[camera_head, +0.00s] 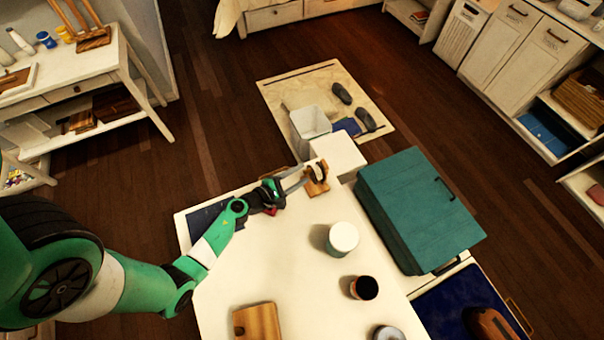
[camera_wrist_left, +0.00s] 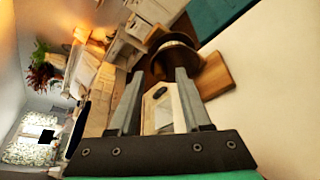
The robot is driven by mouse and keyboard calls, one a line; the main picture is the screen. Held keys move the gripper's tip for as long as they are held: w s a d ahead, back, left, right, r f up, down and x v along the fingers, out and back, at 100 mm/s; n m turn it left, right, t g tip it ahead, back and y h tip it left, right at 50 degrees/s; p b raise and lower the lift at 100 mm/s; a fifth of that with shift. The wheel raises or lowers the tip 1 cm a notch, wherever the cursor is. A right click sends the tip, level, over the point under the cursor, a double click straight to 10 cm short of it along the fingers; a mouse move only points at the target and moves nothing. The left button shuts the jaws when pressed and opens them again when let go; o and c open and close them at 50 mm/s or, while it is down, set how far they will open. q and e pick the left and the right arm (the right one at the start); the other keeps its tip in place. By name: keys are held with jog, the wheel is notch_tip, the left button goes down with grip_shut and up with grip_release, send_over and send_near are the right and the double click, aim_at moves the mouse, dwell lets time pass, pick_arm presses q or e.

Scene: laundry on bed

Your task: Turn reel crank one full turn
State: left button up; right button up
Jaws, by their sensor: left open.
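A small reel (camera_head: 318,172) on a wooden base stands near the far edge of the white table. In the left wrist view the reel (camera_wrist_left: 172,58) is a dark round body with a pale rim, on a wooden block (camera_wrist_left: 214,76). A crank handle cannot be made out clearly. My left gripper (camera_head: 300,180) reaches in from the left, its fingertips close beside the reel. In the left wrist view the two grey fingers (camera_wrist_left: 160,78) are apart, with the reel just beyond their tips and nothing held between them. Contact cannot be told. My right gripper does not show.
The white table (camera_head: 270,270) carries a white jar (camera_head: 342,238), a dark cup (camera_head: 364,288) and a wooden block (camera_head: 257,322). A teal box (camera_head: 420,210) stands to the right. A white box (camera_head: 338,152) and a bin (camera_head: 310,122) are beyond the reel.

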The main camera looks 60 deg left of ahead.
pick_arm(q)
jog(key=shift+w+a+f, duration=0.15)
jog(key=shift+w+f, duration=0.05)
jog(key=shift+w, duration=0.45)
grip_shut()
jog(key=shift+r, duration=0.1)
jog(key=n+h+p, duration=0.1)
jog(key=a+n+h+p, duration=0.1)
jog(key=n+p, duration=0.1)
jog(key=shift+a+n+g+p, duration=0.1)
jog(key=shift+n+g+p, duration=0.2)
jog(key=shift+g, duration=0.1)
jog(key=shift+a+f+n+h, duration=0.1)
jog(key=shift+f+n+h, duration=0.3)
jog(key=shift+n+h, duration=0.15)
